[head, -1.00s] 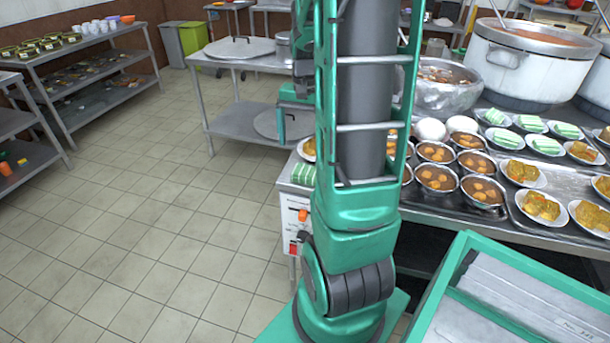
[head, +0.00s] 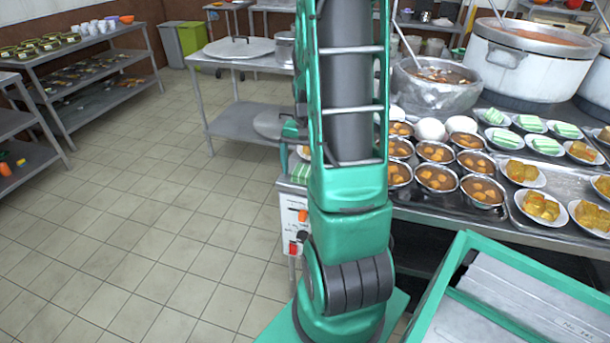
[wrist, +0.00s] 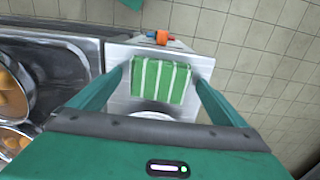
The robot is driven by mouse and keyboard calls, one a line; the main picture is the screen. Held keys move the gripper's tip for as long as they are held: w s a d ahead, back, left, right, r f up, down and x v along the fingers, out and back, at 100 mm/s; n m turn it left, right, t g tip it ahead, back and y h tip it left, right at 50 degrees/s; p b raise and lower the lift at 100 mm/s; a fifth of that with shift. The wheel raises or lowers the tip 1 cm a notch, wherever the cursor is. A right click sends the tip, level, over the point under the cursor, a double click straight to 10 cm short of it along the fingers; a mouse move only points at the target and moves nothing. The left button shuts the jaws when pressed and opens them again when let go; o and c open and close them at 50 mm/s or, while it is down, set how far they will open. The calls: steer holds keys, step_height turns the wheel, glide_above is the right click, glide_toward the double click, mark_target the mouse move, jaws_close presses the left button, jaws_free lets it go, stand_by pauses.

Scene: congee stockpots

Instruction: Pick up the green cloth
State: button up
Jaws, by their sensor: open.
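The green cloth with white stripes (wrist: 160,82) lies folded on a pale metal surface at the end of the counter. In the head view its edge (head: 299,173) shows just left of my arm, which covers the rest. In the wrist view my gripper (wrist: 160,80) is open, with one finger on each side of the cloth. The fingers look apart from it. I cannot tell how high the fingertips are above it.
A control panel with an orange-red knob (head: 294,248) is below the cloth. Metal bowls of food (head: 437,178) crowd the counter to the right. A large stockpot (head: 525,70) stands behind. The tiled floor (head: 150,230) on the left is clear.

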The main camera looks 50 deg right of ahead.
steer(key=c, duration=1.2)
steer(key=shift+c, duration=0.2)
steer(key=shift+r, duration=0.15)
steer(key=shift+r, duration=0.6)
step_height(320, 180, up, 3)
steer(key=a+r, duration=0.6)
steer(key=a, duration=0.5)
steer(key=shift+a+r, duration=0.25)
steer(key=shift+a, duration=0.15)
